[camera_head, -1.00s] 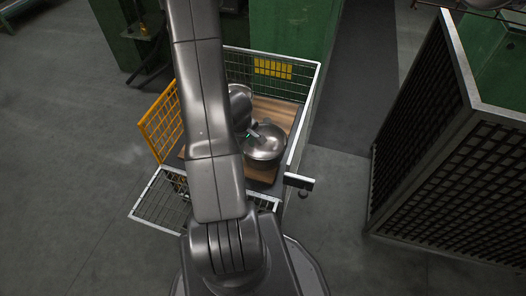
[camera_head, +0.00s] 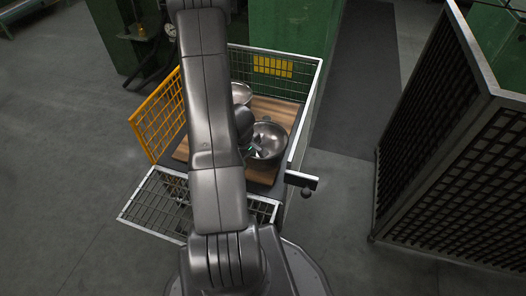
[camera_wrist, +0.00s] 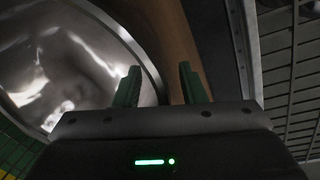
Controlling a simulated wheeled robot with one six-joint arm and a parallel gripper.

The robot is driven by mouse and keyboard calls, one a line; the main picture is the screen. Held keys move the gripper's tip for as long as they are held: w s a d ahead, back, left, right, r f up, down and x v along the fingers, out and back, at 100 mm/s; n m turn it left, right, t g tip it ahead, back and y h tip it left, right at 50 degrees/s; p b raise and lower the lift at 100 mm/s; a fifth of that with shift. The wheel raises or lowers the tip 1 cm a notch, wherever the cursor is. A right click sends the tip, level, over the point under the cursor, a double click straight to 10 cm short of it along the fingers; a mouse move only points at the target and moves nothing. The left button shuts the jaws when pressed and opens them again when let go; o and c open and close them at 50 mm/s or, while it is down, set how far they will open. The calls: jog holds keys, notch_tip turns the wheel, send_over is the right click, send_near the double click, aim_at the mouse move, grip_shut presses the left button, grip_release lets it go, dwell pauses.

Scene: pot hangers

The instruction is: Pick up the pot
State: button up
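A shiny metal pot (camera_head: 269,140) sits on the wooden board in the wire cart, to the right of my arm. Its open inside and rim fill the left of the wrist view (camera_wrist: 65,60). A second metal pot (camera_head: 241,93) stands behind it, partly hidden by my arm. My gripper (camera_wrist: 160,84) is open, its two green fingers apart. In the wrist view, the left finger overlaps the pot's inside and the right finger lies beyond the rim. The rim runs toward the gap between them; contact cannot be told. In the head view, my gripper (camera_head: 256,152) is small and overlaps the near pot.
The cart has wire walls, with an orange side (camera_head: 157,117) at left and a rail (camera_head: 304,105) close to the pot at right. A dark mesh cage (camera_head: 445,165) stands further right. Green machinery (camera_head: 290,30) is behind. Floor at left is clear.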

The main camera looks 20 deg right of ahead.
jog(key=shift+d+f, duration=0.1)
jog(key=shift+f, duration=0.45)
jog(key=shift+r, duration=0.1)
grip_shut()
dwell(0.9)
